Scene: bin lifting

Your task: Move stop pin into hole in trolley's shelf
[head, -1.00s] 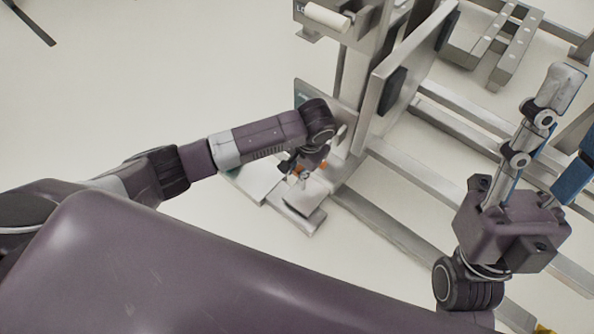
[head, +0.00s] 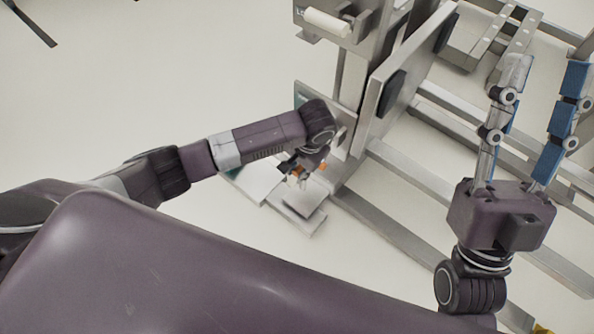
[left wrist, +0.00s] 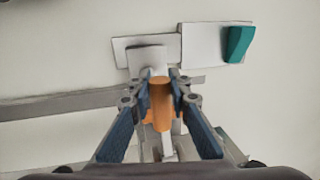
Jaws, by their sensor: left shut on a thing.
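My left gripper (left wrist: 160,85) is shut on an orange cylindrical thing, which I take as the stop pin (left wrist: 160,104), upright between its two blue-padded fingers in the left wrist view. In the head view the left gripper (head: 303,172) is low beside the metal trolley (head: 385,95), over its small plates, with bits of orange showing at its sides. The pin's lower end and the hole in the shelf cannot be made out. My right gripper (head: 543,80) is open and empty, at the right, with its fingers pointing up in the picture.
A small metal plate (head: 298,195) lies below the left gripper. A teal block (left wrist: 238,43) sits on a pale plate at the upper right of the left wrist view. Metal rails (head: 400,222) run along the trolley's base. Bare floor (head: 180,70) is free at left.

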